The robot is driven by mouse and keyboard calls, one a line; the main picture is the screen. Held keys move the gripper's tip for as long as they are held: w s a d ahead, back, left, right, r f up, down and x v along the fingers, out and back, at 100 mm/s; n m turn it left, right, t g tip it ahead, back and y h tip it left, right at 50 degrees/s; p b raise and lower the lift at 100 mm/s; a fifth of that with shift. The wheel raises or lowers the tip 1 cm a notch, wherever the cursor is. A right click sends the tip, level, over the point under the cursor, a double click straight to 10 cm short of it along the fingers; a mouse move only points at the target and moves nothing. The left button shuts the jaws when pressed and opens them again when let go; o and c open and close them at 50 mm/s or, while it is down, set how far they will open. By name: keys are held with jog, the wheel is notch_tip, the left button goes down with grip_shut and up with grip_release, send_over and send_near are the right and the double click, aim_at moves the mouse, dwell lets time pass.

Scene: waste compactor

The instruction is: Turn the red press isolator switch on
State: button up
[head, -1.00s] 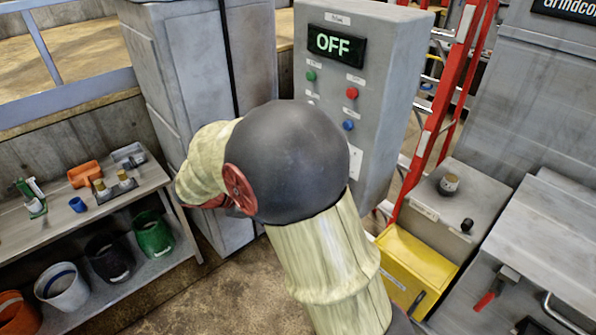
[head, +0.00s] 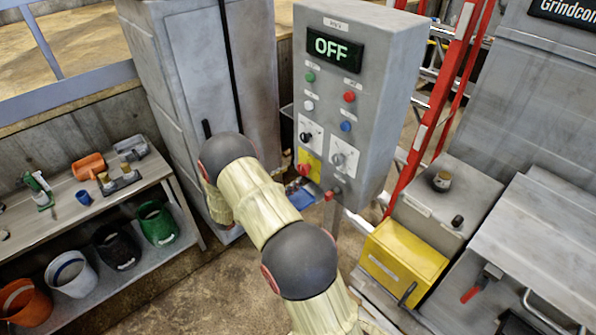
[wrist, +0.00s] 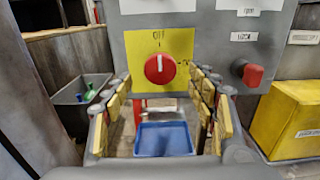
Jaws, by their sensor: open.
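The red isolator switch (head: 304,170) is a round knob on a yellow plate (head: 315,173), low on the grey control box (head: 379,95). In the wrist view the red knob (wrist: 160,69) is in the upper middle, with its pale mark upright toward the label above, which seems to read OFF; another label is at its right. The display (head: 335,47) reads OFF. My gripper (wrist: 161,92) is open and empty, its fingers on either side below the knob and apart from it. In the head view my gripper is mostly hidden behind my arm.
A red button (wrist: 252,75) protrudes right of the yellow plate. A blue tray (wrist: 163,139) shows low between the fingers. A red ladder (head: 440,100) and yellow box (head: 403,257) stand right.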

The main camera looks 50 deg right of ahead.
aim_at(301, 170)
jog(key=shift+s+d, duration=0.15)
jog(key=shift+d, duration=1)
jog(key=shift+s+d, duration=0.1)
jog(key=shift+d, duration=1.05)
jog(key=c, duration=0.4)
jog(key=c, duration=0.7)
jog(key=shift+c, duration=0.2)
